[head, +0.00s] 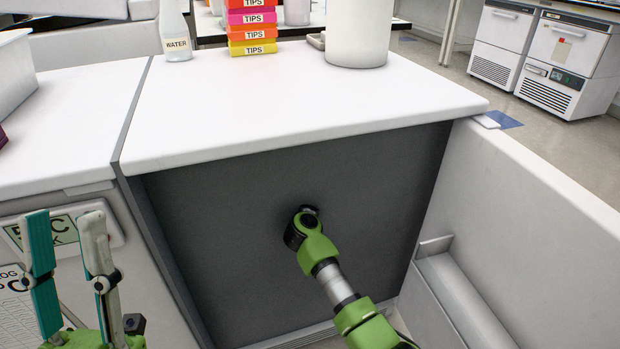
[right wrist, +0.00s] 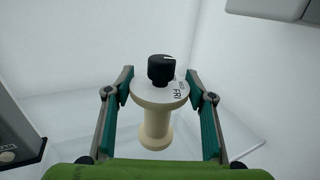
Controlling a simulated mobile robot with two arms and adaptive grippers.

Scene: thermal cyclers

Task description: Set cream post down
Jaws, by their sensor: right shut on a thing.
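The cream post (right wrist: 155,118) shows in the right wrist view as a spool shape with a black knob on a white top disc, which bears dark lettering. My right gripper (right wrist: 160,82) is shut on it, one teal-lined finger on each side of its upper flange. Its lower flange is over a pale surface; I cannot tell whether they touch. My left gripper (head: 66,228) is open and empty at the lower left of the head view.
A white bench top (head: 280,105) carries a water bottle (head: 175,35), stacked tip boxes (head: 252,30) and a white container (head: 357,35). Below its edge is the dark panel (head: 230,220). A pale wall (head: 540,230) stands at right. Pale walls surround the post.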

